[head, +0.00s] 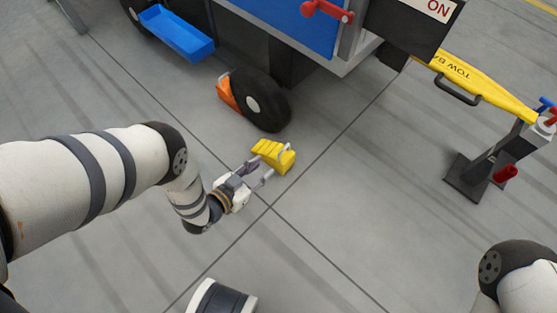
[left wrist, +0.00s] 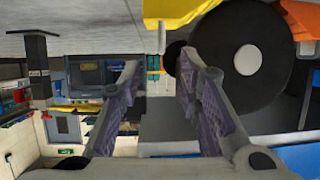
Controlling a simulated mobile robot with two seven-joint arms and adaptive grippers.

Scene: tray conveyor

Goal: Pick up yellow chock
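The yellow chock (head: 272,153) lies on the grey floor in front of the black wheel. It has a stepped, ridged shape. My left gripper (head: 264,168) is beside its near side, fingers pointing towards it. In the left wrist view the open fingers (left wrist: 161,66) frame an empty gap, and part of the yellow chock (left wrist: 183,11) shows at the top edge, beyond the fingers. My right gripper is out of view.
The wheel (head: 262,100) has an orange chock (head: 229,95) against its far left side. A cart with a blue tray (head: 177,33) stands above. A yellow tow bar (head: 484,87) rests on a stand (head: 480,177) at right. Floor around the yellow chock is clear.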

